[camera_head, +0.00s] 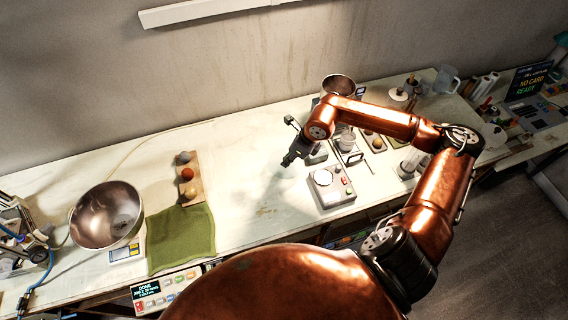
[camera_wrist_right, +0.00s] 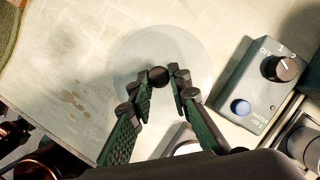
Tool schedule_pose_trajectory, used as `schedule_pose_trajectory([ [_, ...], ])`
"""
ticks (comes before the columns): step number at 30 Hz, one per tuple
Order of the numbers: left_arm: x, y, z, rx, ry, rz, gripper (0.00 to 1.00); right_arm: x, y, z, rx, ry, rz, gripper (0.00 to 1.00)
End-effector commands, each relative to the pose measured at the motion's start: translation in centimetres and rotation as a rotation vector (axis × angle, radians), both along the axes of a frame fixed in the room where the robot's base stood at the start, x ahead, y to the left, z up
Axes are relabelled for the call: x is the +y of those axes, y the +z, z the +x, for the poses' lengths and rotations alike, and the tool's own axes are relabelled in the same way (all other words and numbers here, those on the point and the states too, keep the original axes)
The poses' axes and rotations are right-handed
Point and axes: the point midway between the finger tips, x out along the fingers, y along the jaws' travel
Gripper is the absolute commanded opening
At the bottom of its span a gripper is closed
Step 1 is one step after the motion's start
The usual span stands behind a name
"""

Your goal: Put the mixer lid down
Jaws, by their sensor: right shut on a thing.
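The mixer lid (camera_wrist_right: 190,48) is a clear, round, faint disc with a dark round knob (camera_wrist_right: 157,77). My right gripper (camera_wrist_right: 162,88) is shut on the knob, with the disc beyond the fingertips. In the head view my right gripper (camera_head: 288,160) hangs over the pale worktop, left of the control boxes. The clear disc hardly shows there. I cannot tell whether the lid touches the worktop. My left gripper is not in view.
A grey water box (camera_wrist_right: 262,85) with a dial stands close right of the lid. A scale-like unit (camera_head: 331,187) stands right of the gripper. A green cloth (camera_head: 180,240), a wooden ball holder (camera_head: 188,196) and a metal bowl (camera_head: 107,216) are left. Bare worktop (camera_head: 240,190) lies between.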

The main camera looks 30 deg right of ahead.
Motion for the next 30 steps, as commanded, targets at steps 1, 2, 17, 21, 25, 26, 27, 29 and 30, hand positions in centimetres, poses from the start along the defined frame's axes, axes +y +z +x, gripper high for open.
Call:
schedule_pose_trajectory([
  [1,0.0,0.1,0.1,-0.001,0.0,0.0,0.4,0.3,-0.6,0.6,0.001,0.0,0.003,0.0],
  [2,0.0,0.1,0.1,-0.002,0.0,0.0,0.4,0.3,-0.9,0.8,0.0,-0.001,0.002,0.0],
  [17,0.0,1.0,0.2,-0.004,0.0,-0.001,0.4,0.5,-5.4,1.9,0.002,-0.001,0.0,0.0],
  [21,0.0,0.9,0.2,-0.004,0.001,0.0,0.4,0.5,-5.5,2.0,-0.001,0.001,-0.001,0.0],
  [25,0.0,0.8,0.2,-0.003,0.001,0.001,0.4,0.5,-5.6,1.9,0.001,0.001,-0.001,0.0],
  [26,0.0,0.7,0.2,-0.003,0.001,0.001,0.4,0.5,-5.7,1.9,0.001,0.001,-0.001,0.0],
  [27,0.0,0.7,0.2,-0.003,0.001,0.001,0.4,0.5,-5.8,1.9,0.001,0.001,-0.001,0.18],
  [29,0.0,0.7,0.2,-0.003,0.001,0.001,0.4,0.5,-5.7,1.9,0.001,0.001,-0.001,0.22],
  [30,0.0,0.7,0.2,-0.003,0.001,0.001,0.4,0.5,-5.7,1.9,0.001,0.0,-0.001,0.25],
])
